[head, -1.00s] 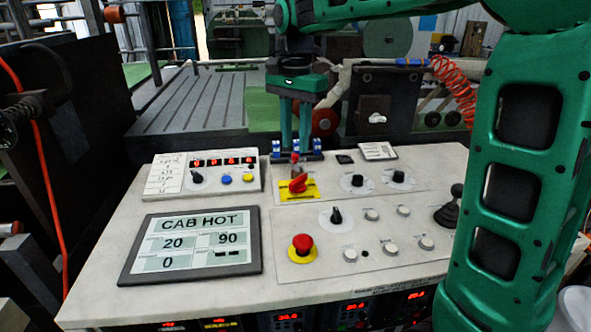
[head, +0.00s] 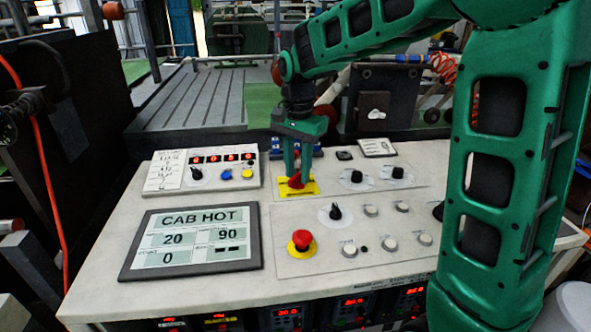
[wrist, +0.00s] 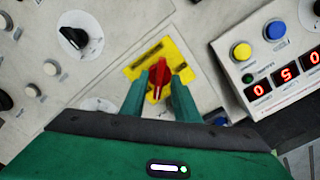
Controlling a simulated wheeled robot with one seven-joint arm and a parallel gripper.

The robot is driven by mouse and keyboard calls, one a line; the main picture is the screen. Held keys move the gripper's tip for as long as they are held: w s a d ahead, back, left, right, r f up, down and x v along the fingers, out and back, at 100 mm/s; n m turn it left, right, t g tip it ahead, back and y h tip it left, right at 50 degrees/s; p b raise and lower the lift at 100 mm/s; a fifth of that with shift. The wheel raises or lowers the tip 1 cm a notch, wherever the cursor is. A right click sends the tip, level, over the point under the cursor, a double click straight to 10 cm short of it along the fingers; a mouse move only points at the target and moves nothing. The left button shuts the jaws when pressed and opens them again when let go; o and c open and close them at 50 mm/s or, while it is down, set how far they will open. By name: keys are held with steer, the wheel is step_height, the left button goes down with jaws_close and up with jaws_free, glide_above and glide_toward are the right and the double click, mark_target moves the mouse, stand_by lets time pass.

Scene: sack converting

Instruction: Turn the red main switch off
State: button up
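The red main switch (head: 296,183) is a red knob on a yellow plate (head: 311,187) on the console's upper panel. In the wrist view the red knob (wrist: 158,76) points roughly up the picture, along the fingers. My gripper (head: 297,172) reaches down to the switch from above and behind, and partly hides it. In the wrist view the two green fingers of my gripper (wrist: 159,90) stand on either side of the knob. Thin gaps show between fingers and knob, so the gripper looks open around it.
Black rotary knobs (head: 357,176) sit right of the switch. A red mushroom button (head: 301,239) is in front. A box with red digits (head: 220,172) stands left, and a screen reading CAB HOT (head: 194,240) lies front left. Blue-and-white parts stand just behind the switch.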

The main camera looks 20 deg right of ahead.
jaws_close()
steer(key=n, duration=0.3)
steer(key=shift+n, duration=0.4)
steer(key=n, duration=0.3)
steer(key=shift+r+n, duration=0.1)
steer(key=shift+n, duration=0.3)
steer(key=n, duration=1)
steer(key=shift+w, duration=0.1)
steer(key=shift+d, duration=0.1)
